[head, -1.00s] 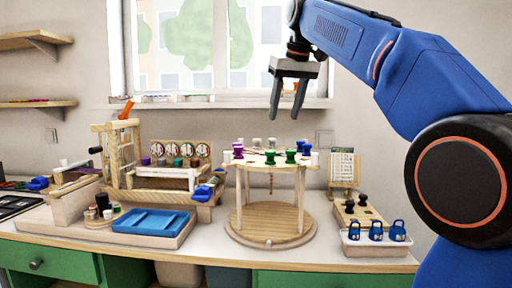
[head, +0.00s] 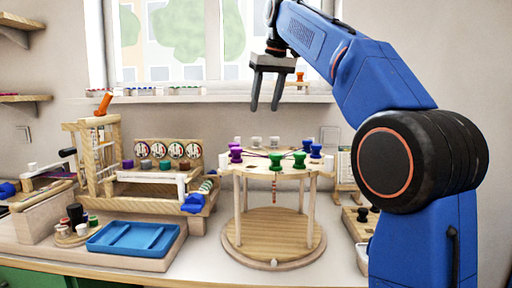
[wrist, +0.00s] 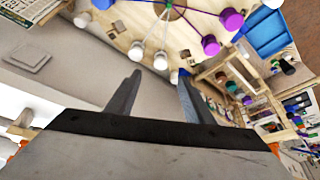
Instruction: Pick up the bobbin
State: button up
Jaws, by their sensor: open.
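Several bobbins stand around the top of a round wooden braiding stand (head: 237,172). They include a green bobbin (head: 274,162), a purple bobbin (head: 236,154), a blue bobbin (head: 316,151) and a white bobbin (head: 256,142). In the wrist view a purple bobbin (wrist: 211,45) and a white bobbin (wrist: 161,60) show at the stand's edge. An orange spool-shaped piece (head: 299,77) stands on the windowsill. I cannot tell which one is the task's bobbin. My gripper (head: 265,108) is open and empty, above the stand in the picture; its fingers (wrist: 160,78) point downward.
A blue tray (head: 133,238) lies at the front left. A wooden loom (head: 98,150) with an orange piece on top stands behind it. Spools and dials fill the rack (head: 165,143). My arm hides much of the right side. The windowsill (head: 205,99) runs behind.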

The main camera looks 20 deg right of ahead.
aim_at(258, 138)
jog(key=x, duration=1.3)
jog(key=shift+f, duration=0.1)
jog(key=c, duration=1.1)
